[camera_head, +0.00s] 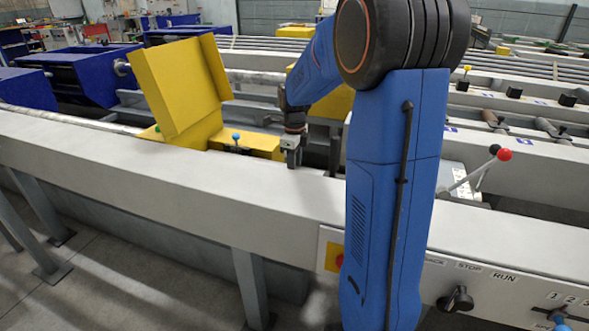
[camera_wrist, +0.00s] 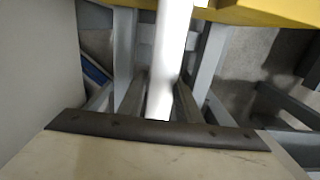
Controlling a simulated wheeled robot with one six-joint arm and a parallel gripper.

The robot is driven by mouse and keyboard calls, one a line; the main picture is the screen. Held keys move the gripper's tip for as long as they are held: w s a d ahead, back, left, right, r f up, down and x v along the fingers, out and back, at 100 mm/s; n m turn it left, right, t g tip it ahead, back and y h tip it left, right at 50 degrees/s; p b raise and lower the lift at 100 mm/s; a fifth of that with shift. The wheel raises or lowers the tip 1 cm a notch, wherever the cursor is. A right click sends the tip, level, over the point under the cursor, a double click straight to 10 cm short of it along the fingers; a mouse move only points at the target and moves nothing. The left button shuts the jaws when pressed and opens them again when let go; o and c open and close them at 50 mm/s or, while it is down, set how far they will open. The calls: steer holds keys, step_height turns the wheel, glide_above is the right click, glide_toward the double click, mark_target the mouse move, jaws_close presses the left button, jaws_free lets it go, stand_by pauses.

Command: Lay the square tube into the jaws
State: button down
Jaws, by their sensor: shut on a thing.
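My gripper (camera_head: 292,158) is low over the near grey beam, just right of a yellow housing. In the wrist view my gripper (camera_wrist: 160,88) has its two grey fingers on either side of a bright, pale bar. This bar appears to be the square tube (camera_wrist: 173,45), and the gripper is shut on it. The tube runs away from the fingers toward a yellow edge at the top. I cannot make out the tube in the head view. The jaws cannot be clearly identified; the low yellow housing (camera_head: 258,144) may hold them, its inside hidden.
A raised yellow cover (camera_head: 180,88) stands left of my gripper. A blue-knobbed lever (camera_head: 236,138) is close by. The long grey beam (camera_head: 120,152) is bare on top at left. A red-knobbed lever (camera_head: 503,155) and a front control panel (camera_head: 480,282) are at right.

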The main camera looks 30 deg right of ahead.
steer(key=c, duration=1.2)
jaws_free()
step_height(320, 180, up, 17)
steer(key=shift+r, duration=0.2)
